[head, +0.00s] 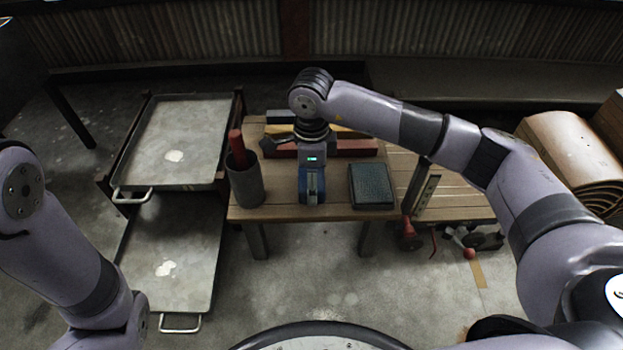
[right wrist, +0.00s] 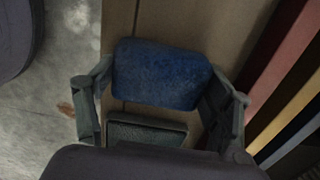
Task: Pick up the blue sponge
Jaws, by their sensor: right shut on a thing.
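The blue sponge (head: 303,184) is at the front middle of the small wooden table in the head view. My right gripper (head: 312,186) points down over it, with a finger in front of the sponge. In the right wrist view the blue sponge (right wrist: 160,75) lies between the two fingers of my right gripper (right wrist: 158,92), which is shut on it. I cannot tell whether the sponge touches the table. My left arm enters at the left of the head view; its gripper is out of the picture.
A dark cup (head: 246,187) with a red-handled item (head: 236,143) stands left of the sponge. A dark green-grey block (head: 371,186) lies to its right. Coloured bars (head: 350,148) lie behind. A cart with metal trays (head: 180,125) stands at left.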

